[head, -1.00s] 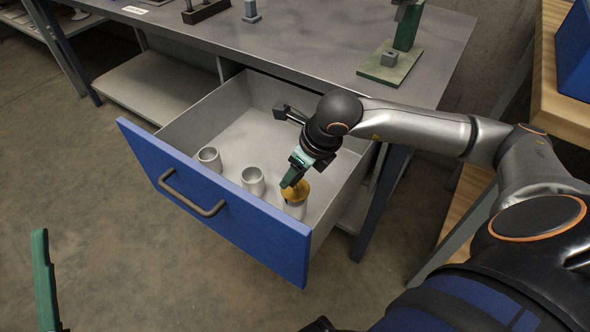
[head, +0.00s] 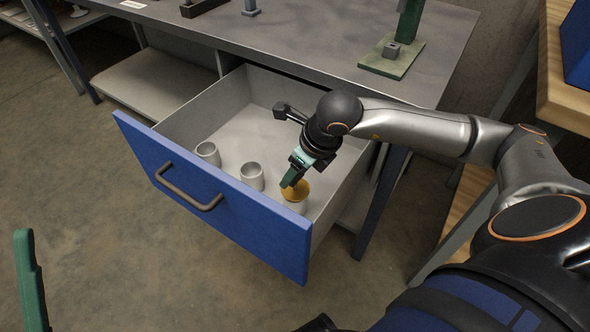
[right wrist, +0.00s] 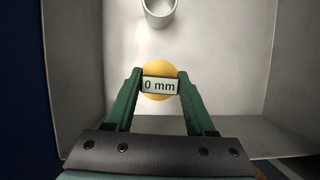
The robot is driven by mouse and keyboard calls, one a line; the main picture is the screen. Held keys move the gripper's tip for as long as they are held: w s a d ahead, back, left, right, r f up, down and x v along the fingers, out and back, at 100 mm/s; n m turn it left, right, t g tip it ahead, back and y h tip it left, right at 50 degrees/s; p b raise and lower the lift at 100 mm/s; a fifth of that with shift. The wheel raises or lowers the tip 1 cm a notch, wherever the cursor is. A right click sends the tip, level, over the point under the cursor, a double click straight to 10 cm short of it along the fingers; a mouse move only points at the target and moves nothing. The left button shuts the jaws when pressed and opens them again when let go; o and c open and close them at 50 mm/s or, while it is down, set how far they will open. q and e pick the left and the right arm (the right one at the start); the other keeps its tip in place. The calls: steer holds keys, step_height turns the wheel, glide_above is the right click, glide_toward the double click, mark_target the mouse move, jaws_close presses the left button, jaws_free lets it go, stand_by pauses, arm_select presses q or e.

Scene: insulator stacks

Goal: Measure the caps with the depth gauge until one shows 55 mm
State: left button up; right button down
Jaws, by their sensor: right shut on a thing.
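Three pale, open-topped caps stand upright in the drawer: the left cap (head: 208,153), the middle cap (head: 252,177) and the right cap (head: 293,207), which is partly hidden. My right gripper (head: 294,180) is shut on the yellow depth gauge (head: 298,191), held over the right cap's mouth; I cannot tell whether it touches the rim. In the right wrist view the gauge (right wrist: 160,67) sits between the green fingers, and its display reads 0 mm. Another cap (right wrist: 159,10) shows at the top there. My left gripper (head: 30,280) shows only as a green finger at the left edge.
The blue-fronted drawer (head: 210,198) is pulled out, with clear floor inside behind the caps. Its walls surround my right gripper. The grey bench top (head: 300,40) above holds a green stand (head: 391,62) and small dark blocks at the back.

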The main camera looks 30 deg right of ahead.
steer(key=shift+f+b, duration=0.85)
stand_by(0.6)
steer(key=shift+c, duration=0.8)
jaws_free()
steer(key=p+v, duration=0.3)
steer(key=v, duration=0.9)
steer(key=shift+s+r, duration=0.15)
steer(key=shift+r, duration=0.1)
steer(key=shift+d, duration=0.1)
